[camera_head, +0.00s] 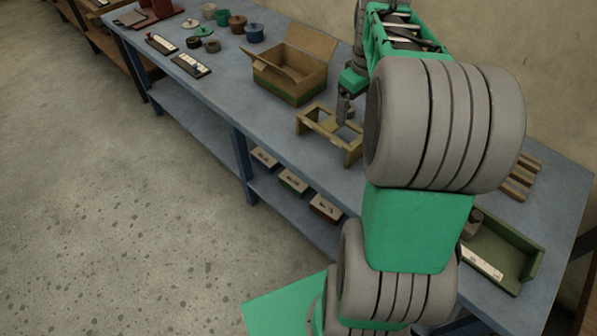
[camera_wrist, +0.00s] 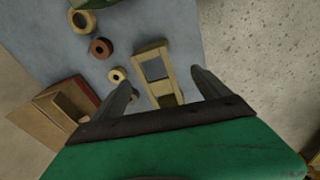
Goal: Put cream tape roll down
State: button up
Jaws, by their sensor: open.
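In the wrist view a small cream roll (camera_wrist: 117,75) lies on the blue bench, just beyond the tip of my left-hand finger. A larger tan roll (camera_wrist: 82,20) lies farther up, so which one is the cream tape roll is not certain. My gripper (camera_wrist: 160,77) is open, with nothing held between its fingers. A pale wooden stand (camera_wrist: 153,68) with a square opening shows between the fingertips. In the head view my gripper (camera_head: 345,105) hangs close to this stand (camera_head: 330,133). My arm hides the bench to the right of it, and the cream roll is not visible there.
A reddish-brown roll (camera_wrist: 100,47) lies between the cream and tan rolls. An open cardboard box (camera_head: 290,70) stands left of the stand. A green tray (camera_head: 505,250) is at the right end of the bench. Several spools and containers stand at the far left.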

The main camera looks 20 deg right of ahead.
jog(key=s+a+f+m+t, duration=0.1)
jog(key=s+a, duration=0.5)
jog(key=a, duration=0.5)
jog(key=s+a+f+m+t, duration=0.1)
jog(key=s+a+f+m, duration=0.1)
jog(key=s+a, duration=0.4)
jog(key=a, duration=0.5)
jog(key=shift+y, duration=0.4)
jog(key=shift+f, duration=0.1)
